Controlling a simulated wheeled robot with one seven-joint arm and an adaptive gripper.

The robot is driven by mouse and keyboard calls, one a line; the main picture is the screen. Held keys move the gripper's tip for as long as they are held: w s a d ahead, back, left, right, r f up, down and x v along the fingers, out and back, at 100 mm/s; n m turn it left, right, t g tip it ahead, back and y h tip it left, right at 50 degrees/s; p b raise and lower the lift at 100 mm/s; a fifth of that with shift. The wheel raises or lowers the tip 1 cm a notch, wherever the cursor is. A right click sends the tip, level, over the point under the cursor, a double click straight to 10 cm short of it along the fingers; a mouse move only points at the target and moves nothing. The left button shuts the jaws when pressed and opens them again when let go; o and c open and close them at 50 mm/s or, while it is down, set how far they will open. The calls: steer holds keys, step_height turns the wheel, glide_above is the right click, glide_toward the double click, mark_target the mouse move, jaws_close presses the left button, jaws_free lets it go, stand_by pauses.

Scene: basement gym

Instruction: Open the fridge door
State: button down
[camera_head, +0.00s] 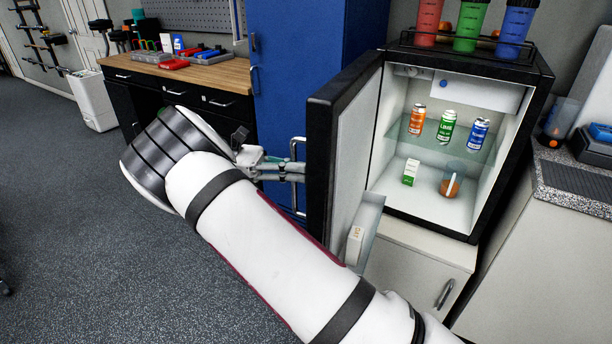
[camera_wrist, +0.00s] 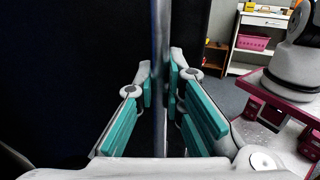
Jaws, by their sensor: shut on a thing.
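The small black fridge (camera_head: 515,75) stands on a white cabinet, and its door (camera_head: 318,150) is swung wide open to the left. The lit white inside shows, with cans on a glass shelf. The vertical metal door handle (camera_head: 297,150) is on the door's outer face. My gripper (camera_head: 296,172) reaches it from the left and is shut around the handle. In the wrist view, the handle bar (camera_wrist: 159,60) runs between the teal-padded fingers of my gripper (camera_wrist: 168,90). The dark door face fills the left of that view.
A blue locker (camera_head: 290,70) stands behind the door. A wooden-topped bench (camera_head: 225,78) with trays is at the back left. Three shaker cups (camera_head: 468,25) stand on the fridge. Grey floor (camera_head: 70,210) at the left is clear.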

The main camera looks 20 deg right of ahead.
steer(key=shift+w+a+f, duration=0.1)
steer(key=shift+w+a, duration=0.1)
steer(key=shift+a, duration=0.25)
steer(key=c, duration=1.9)
jaws_free()
steer(key=shift+a, duration=0.1)
steer(key=shift+r, duration=0.2)
step_height(320, 180, up, 10)
steer(key=shift+f, duration=0.15)
